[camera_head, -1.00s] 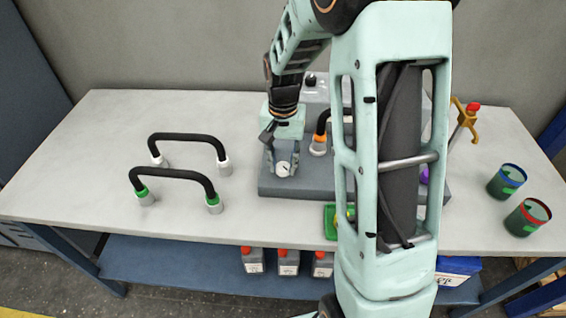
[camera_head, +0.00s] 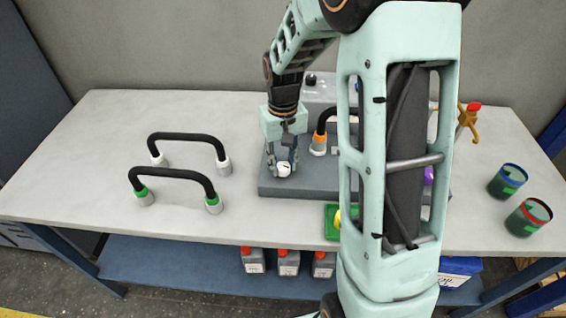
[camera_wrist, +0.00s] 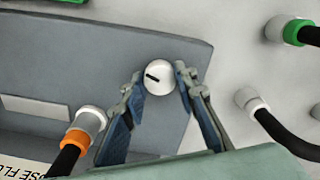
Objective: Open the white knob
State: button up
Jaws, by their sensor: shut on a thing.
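The white knob (camera_head: 284,170) sits on the left end of the grey base of the device (camera_head: 310,188). It is round with a short black mark, and it also shows in the wrist view (camera_wrist: 158,77). My gripper (camera_head: 282,168) points down over it. In the wrist view my gripper (camera_wrist: 160,84) has one finger on each side of the knob, shut on it. The knob's black mark slants there, running toward the upper left. My arm hides much of the device's right part in the head view.
Two black hoses stand to the left, one with white ends (camera_head: 190,138) and one with green ends (camera_head: 172,174). An orange-collared hose end (camera_head: 318,145) stands close right of my gripper. Two cans (camera_head: 507,181) stand at the right.

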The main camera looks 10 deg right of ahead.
aim_at(283, 166)
jog(key=shift+n, duration=0.8)
jog(key=o, duration=1.2)
jog(key=shift+c, duration=0.2)
notch_tip(283, 166, up, 12)
